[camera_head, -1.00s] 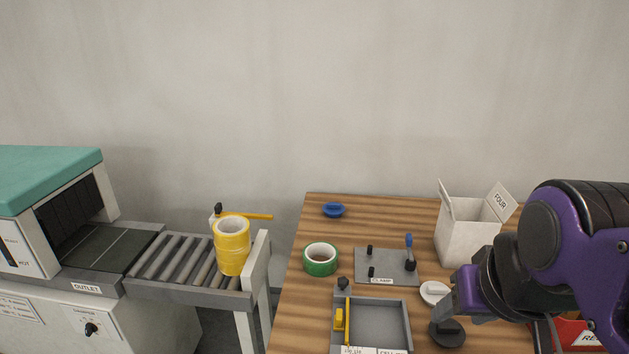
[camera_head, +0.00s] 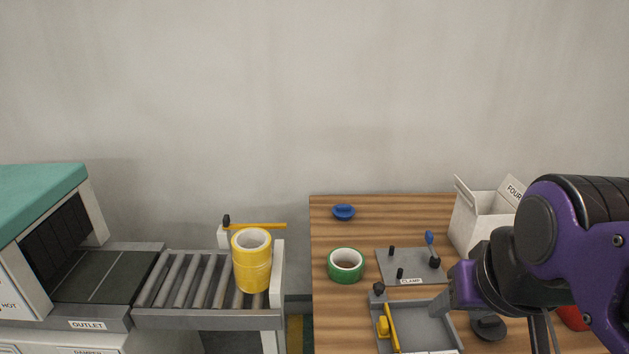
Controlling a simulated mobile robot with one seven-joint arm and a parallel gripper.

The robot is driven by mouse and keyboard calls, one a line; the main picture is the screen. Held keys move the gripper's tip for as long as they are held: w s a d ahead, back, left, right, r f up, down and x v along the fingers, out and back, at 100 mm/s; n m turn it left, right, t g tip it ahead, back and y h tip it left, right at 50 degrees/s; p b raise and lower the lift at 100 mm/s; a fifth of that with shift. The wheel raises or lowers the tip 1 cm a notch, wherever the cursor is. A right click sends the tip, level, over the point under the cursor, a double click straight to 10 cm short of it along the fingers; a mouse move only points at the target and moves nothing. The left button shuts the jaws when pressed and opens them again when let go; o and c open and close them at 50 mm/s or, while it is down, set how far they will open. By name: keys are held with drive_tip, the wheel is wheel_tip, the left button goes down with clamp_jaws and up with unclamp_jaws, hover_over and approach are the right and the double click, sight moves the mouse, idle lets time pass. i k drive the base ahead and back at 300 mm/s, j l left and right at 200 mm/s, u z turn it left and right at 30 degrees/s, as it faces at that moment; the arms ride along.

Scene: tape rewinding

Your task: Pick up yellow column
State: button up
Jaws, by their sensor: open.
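The yellow column (camera_head: 252,270) looks like a short stack of yellow tape rolls with a white inner core. It stands upright at the right end of the roller conveyor, close to the white end plate. My gripper (camera_head: 455,302) is at the lower right, over the wooden table near the grey tray, well to the right of the yellow column and apart from it. The gripper is seen from the side and nothing shows in it. My purple and black arm hides part of the table's right side.
The roller conveyor (camera_head: 182,279) leads from the outlet machine at left. A yellow bar (camera_head: 262,226) lies behind the column. On the wooden table (camera_head: 389,208) are a green tape roll (camera_head: 345,279), a blue ring (camera_head: 343,212), a clamp plate (camera_head: 425,270), a grey tray (camera_head: 428,327) and a white box (camera_head: 473,226).

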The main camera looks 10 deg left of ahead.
sight(250, 246)
drive_tip(key=j+z, duration=0.1)
drive_tip(key=j, duration=1.5)
drive_tip(key=k, duration=0.05)
